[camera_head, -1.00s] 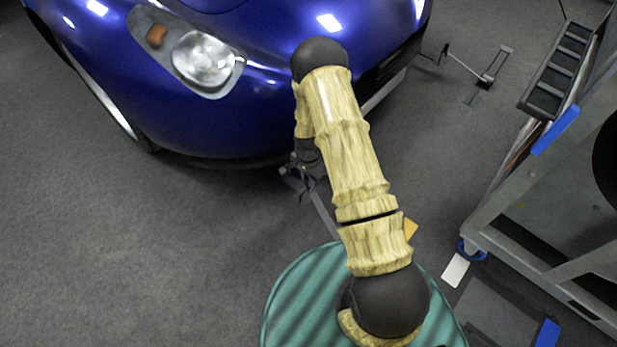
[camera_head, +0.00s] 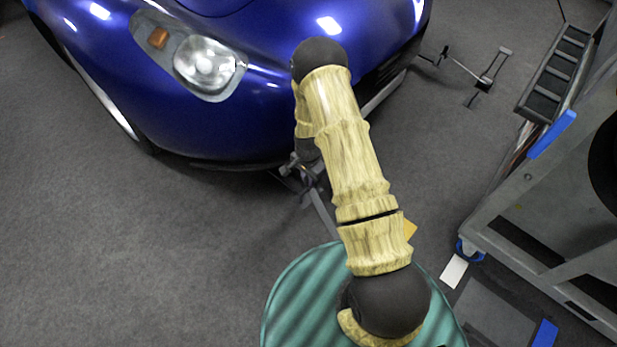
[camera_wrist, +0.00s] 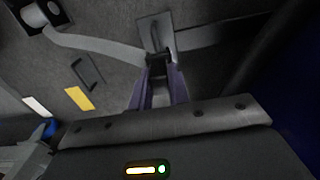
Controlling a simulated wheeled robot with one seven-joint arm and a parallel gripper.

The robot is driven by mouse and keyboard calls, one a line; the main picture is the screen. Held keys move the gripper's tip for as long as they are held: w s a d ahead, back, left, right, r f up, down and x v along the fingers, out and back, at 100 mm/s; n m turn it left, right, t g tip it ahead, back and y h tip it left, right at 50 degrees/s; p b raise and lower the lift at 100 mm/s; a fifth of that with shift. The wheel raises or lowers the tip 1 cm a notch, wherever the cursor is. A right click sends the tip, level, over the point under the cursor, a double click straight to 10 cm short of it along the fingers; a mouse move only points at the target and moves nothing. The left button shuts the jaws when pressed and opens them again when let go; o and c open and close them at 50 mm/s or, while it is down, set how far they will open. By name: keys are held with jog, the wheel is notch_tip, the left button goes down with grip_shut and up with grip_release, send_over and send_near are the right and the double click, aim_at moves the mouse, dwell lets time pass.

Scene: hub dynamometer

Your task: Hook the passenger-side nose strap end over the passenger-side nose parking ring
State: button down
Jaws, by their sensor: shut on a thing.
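My gripper (camera_wrist: 158,82) is shut on a small dark strap end (camera_wrist: 157,62), the end of a grey strap (camera_wrist: 95,43) that runs off to the upper left in the wrist view. In the head view my gripper (camera_head: 303,172) is low in front of the blue car's nose, mostly hidden by my arm. A grey floor plate (camera_wrist: 155,32) with a thin upright ring (camera_wrist: 155,38) lies just beyond my fingertips. The strap end overlaps the plate's near edge in the picture. I cannot tell whether it touches the ring.
The blue car (camera_head: 225,120) overhangs the work spot. Another strap fitting (camera_head: 484,84) lies on the floor at the right. A wheeled cart (camera_head: 520,185) stands at the right. A yellow block (camera_wrist: 79,98) and a dark handle (camera_wrist: 88,70) show on the floor. Open floor lies left.

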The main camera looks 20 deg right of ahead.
jog(key=shift+r+p, duration=1.45)
jog(key=shift+r, duration=0.3)
jog(key=shift+r+p, duration=0.55)
jog(key=shift+p, duration=0.1)
jog(key=s+r+n+p, duration=0.3)
jog(key=r+n+p, duration=0.2)
jog(key=r+p, duration=1.4)
jog(key=s+r+n+p, duration=0.3)
jog(key=r+n+p, duration=0.3)
jog(key=r+p, duration=1.4)
jog(key=p, duration=0.8)
jog(key=shift+s+r, duration=0.3)
jog(key=shift+s, duration=0.1)
jog(key=shift+f, duration=0.1)
